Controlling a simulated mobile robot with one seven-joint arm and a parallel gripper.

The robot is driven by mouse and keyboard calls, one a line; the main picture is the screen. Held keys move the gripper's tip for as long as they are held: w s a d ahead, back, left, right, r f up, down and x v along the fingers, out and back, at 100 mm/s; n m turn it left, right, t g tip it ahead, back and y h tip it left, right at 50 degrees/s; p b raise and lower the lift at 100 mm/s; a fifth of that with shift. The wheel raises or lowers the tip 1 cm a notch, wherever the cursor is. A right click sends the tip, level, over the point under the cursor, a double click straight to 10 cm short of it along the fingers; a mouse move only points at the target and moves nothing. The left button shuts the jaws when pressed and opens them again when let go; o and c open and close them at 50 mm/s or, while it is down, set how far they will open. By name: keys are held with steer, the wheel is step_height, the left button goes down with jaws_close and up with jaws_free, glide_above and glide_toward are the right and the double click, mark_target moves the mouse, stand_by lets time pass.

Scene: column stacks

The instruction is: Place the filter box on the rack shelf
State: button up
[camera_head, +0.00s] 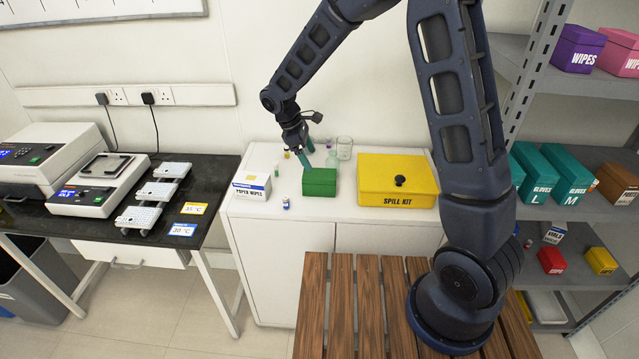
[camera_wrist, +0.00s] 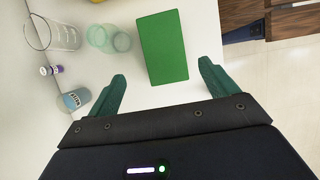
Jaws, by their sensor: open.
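A plain green box (camera_head: 319,183) stands on the white cabinet top; no label shows on it, so I cannot tell for sure that it is the filter box. It also shows in the wrist view (camera_wrist: 163,45), just ahead of and between the two fingers. My gripper (camera_head: 320,153) is open and empty, with teal fingers, close above and behind the box. In the wrist view, my gripper (camera_wrist: 162,72) has a finger to either side of the box's near end, apart from it. The rack shelf (camera_head: 560,208) is at the right, partly hidden by my arm.
A yellow spill kit (camera_head: 397,180) stands right of the green box, and a paper wipes box (camera_head: 251,185) left. Small vials and a glass beaker (camera_head: 344,148) stand nearby. The rack holds teal glove boxes (camera_head: 567,176), a brown box (camera_head: 617,184), and red and yellow boxes lower down.

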mark_target(318, 174)
steer(key=x, duration=0.9)
steer(key=shift+s+d+f, duration=0.1)
steer(key=shift+s+d, duration=0.15)
steer(key=shift+s, duration=0.15)
steer(key=shift+d+f, duration=0.25)
steer(key=shift+f, duration=0.3)
steer(key=shift+f, duration=0.25)
steer(key=c, duration=1.2)
steer(key=shift+w+r, duration=0.1)
step_height(318, 174, up, 20)
steer(key=w+a+r+m+g, duration=0.1)
steer(key=w+a+r+m, duration=0.1)
steer(key=a, duration=0.5)
steer(key=w+a+r+m+g+y, duration=0.1)
steer(key=w+a+r+m, duration=0.2)
steer(key=w+a, duration=0.3)
steer(key=w+a+r+m+g, duration=0.1)
steer(key=w+a+r+m, duration=0.1)
steer(key=w+a+m, duration=0.3)
steer(key=a, duration=0.4)
steer(key=shift+r+y, duration=0.2)
steer(key=shift+y, duration=0.1)
